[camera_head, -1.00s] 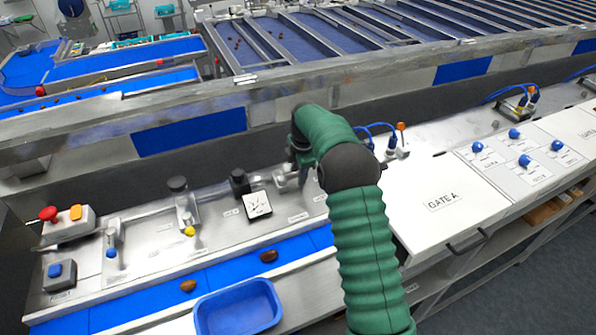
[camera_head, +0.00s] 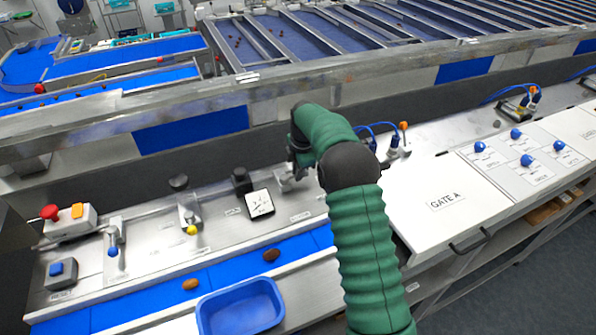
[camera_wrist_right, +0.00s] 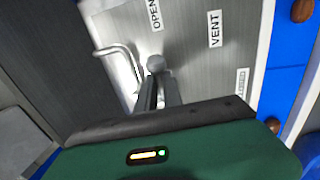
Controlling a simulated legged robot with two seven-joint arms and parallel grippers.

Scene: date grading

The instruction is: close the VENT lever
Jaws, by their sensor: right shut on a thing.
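The VENT lever shows in the right wrist view as a round grey knob (camera_wrist_right: 156,64) at the tips of my right gripper (camera_wrist_right: 158,92). The narrow fingers are closed on the lever, and its stem is mostly hidden between them. The VENT label (camera_wrist_right: 215,28) is to the right and the OPEN label (camera_wrist_right: 154,15) is just above the knob. A small label (camera_wrist_right: 241,82), too blurred to read surely, is farther right. In the head view my right gripper (camera_head: 294,166) is at the panel's back, partly hidden by my green arm. My left gripper is out of view.
A bent metal rod (camera_wrist_right: 118,58) stands left of the knob. In the head view a white dial (camera_head: 259,203) and a black post (camera_head: 241,181) are left of the gripper. The GATE A cover (camera_head: 440,205) is right. A blue tray (camera_head: 203,318) sits in front.

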